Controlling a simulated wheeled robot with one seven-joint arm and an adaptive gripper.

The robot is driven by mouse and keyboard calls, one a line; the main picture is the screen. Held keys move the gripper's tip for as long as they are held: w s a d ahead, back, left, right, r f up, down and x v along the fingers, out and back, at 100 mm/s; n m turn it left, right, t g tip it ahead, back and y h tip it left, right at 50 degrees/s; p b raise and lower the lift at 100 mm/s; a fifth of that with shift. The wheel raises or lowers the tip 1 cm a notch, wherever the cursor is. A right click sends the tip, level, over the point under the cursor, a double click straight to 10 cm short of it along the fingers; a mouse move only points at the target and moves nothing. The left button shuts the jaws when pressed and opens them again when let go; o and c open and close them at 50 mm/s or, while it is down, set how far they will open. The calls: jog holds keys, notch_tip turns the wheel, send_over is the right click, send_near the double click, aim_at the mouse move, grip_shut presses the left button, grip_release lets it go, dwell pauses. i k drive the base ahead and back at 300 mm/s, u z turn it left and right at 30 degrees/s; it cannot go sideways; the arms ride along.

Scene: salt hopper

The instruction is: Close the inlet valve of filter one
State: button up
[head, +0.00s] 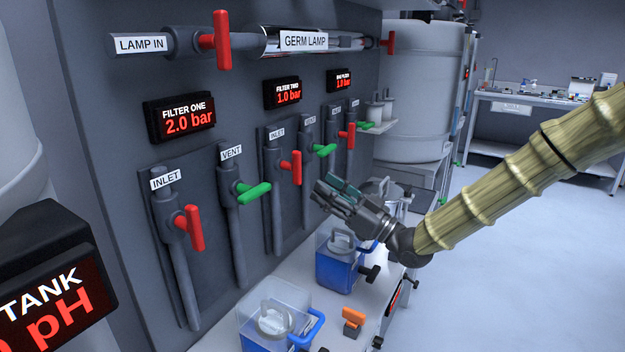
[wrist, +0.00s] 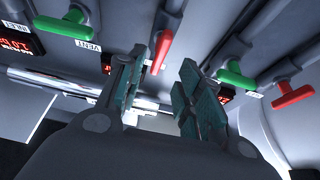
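The filter one inlet valve has a red handle (head: 194,228) on the left pipe under the FILTER ONE display (head: 186,117), which reads 2.0 bar. The handle stands upright, roughly along its pipe. Right of it, the filter one vent has a green handle (head: 252,190) lying crosswise. My gripper (head: 335,192) is right of both, in front of the filter two pipes and clear of the panel. In the wrist view my gripper (wrist: 160,88) has its fingers apart with nothing held. The red handle at the far right (wrist: 295,96) there appears to be the filter one inlet.
Filter two has a red inlet handle (head: 292,167) and a green vent handle (head: 325,150). A third red handle (head: 347,134) is further along. Blue-based containers (head: 337,268) and an orange handle (head: 353,318) stand on the bench below. Open floor lies to the right.

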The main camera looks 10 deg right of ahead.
aim_at(191, 224)
jog(key=k, duration=1)
